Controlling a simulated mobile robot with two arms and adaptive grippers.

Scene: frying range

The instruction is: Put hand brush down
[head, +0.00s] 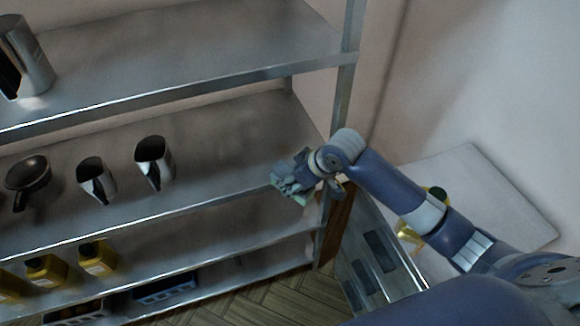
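My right arm comes in from the right, and its gripper (290,182) is at the right end of the middle metal shelf (225,150), near the front edge. The gripper is small and dark here, seen from behind. I cannot tell whether its fingers are open or shut. A pale grey-green patch shows at the fingers; I cannot tell whether it is part of the gripper or of a held thing. I cannot clearly make out a hand brush. My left gripper is not in view.
Two metal scoops (97,180) (155,162) and a dark pan-like item (28,175) stand on the middle shelf's left. Space between them and my gripper is clear. Yellow bottles (97,258) stand below. A shelf post (345,90) is close to my wrist. A pale surface (490,190) lies right.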

